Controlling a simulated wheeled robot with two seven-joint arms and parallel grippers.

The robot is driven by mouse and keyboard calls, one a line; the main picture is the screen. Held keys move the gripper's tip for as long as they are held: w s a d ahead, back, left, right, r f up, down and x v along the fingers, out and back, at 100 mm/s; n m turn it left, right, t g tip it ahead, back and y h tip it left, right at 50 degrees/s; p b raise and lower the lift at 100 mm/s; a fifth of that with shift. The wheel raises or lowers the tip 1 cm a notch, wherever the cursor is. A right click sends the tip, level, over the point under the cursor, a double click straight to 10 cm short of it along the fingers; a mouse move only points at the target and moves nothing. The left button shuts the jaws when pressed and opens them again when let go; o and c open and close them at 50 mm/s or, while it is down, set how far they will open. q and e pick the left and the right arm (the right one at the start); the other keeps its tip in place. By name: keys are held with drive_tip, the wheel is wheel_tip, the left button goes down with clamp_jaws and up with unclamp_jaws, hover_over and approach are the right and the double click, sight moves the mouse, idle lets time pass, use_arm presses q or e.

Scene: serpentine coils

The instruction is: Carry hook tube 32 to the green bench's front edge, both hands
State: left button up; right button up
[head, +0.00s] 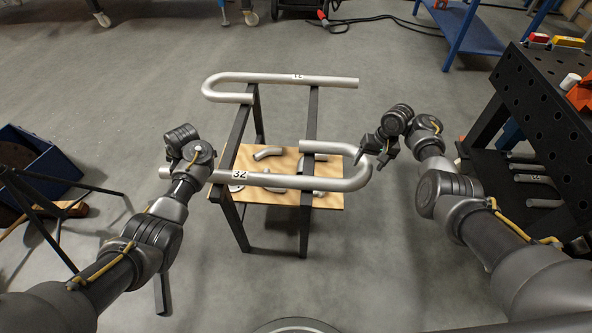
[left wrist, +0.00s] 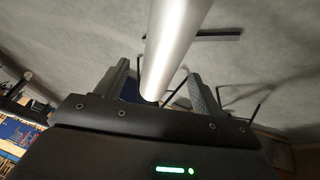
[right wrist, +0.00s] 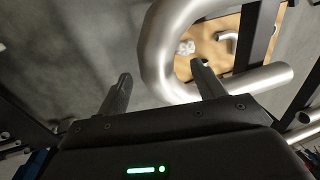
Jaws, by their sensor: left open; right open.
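Hook tube 32 (head: 285,181), a silver-grey tube with a black-on-white 32 label, lies across the near side of a dark trestle stand (head: 238,130), its bend to the right. My left gripper is mostly hidden by its wrist in the head view. In the left wrist view the open left gripper (left wrist: 158,70) has the tube's straight part (left wrist: 178,40) between its fingers, not gripped. My right gripper (head: 372,160) is open at the bend. The right wrist view shows the bend (right wrist: 160,55) between its fingers, with a gap to the left finger. I cannot make out a green bench.
A second hook tube (head: 310,80), labelled too, lies on the stand's far side. A wooden shelf (head: 325,200) below holds short tube pieces. A black perforated table (head: 535,100) stands right, a blue bin (head: 45,165) left. Grey floor is clear around the stand.

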use_arm(q)
drive_tip(key=shift+x, duration=1.35)
use_arm(e)
drive_tip(key=shift+a+f, duration=0.2)
drive_tip(key=shift+f, duration=1.1)
use_arm(q)
drive_tip(key=shift+c, duration=0.5)
use_arm(e)
drive_tip(key=shift+c, duration=0.5)
use_arm(q)
clamp_jaws()
use_arm(e)
clamp_jaws()
use_arm(q)
drive_tip(key=shift+w+r, duration=0.15)
drive_tip(key=shift+r, duration=0.1)
use_arm(e)
drive_tip(key=shift+w+r, duration=0.2)
